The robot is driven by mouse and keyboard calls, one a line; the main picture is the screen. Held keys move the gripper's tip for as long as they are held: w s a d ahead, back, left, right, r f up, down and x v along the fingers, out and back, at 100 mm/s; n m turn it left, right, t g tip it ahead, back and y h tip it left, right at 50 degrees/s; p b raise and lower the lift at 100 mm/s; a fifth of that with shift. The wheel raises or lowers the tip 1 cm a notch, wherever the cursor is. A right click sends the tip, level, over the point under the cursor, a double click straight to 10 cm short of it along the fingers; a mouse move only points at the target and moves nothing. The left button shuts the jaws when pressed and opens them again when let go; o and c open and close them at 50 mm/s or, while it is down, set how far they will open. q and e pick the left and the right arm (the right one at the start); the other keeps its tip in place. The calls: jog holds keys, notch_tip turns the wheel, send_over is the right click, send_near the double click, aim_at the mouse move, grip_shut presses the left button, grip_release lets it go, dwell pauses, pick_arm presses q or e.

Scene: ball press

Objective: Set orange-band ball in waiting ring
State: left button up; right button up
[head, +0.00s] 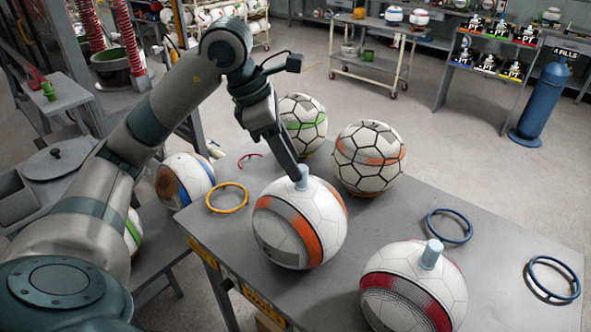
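The orange-band ball (300,232), white with grey and orange bands, is on or just above the grey table (400,222); I cannot tell which. A pale blue peg (302,180) stands on its top. My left gripper (297,177) reaches down from above, its fingertips at the peg. The fingers are seen edge-on, so whether they grip the peg is unclear. Open rings lie flat on the table: a yellow ring (227,197) left of the ball, and a blue ring (449,226) and another blue ring (553,278) on the right. My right gripper is out of view.
A red-band ball (412,292) with a pale blue peg is at the front. A black-lined ball with orange patches (369,158) and one with green (300,122) stand behind. A small red ring (250,158) lies at the back left. Table is clear around the blue rings.

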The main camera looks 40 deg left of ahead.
pick_arm(q)
jog(key=b+v, duration=0.1)
jog(key=v, duration=0.7)
jog(key=shift+r, duration=0.25)
